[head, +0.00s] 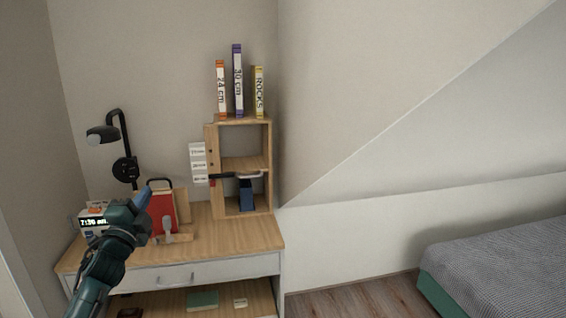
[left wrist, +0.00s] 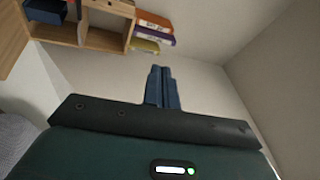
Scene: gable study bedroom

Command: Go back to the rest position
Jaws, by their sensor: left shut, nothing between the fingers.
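My left gripper (head: 143,198) is raised over the left part of the desk in the head view, in front of a red book. Its blue fingers are together with nothing between them, as the left wrist view (left wrist: 162,88) also shows. In the wrist view it points toward bare wall, with the shelf unit upper left. My right gripper is in neither view.
The wooden desk (head: 240,236) carries a red book (head: 163,214), a clock (head: 93,220) and a shelf unit (head: 244,140) topped by upright books (head: 238,82). A black lamp (head: 124,170) is on the wall. A bed (head: 500,268) stands right; floor (head: 360,300) between is clear.

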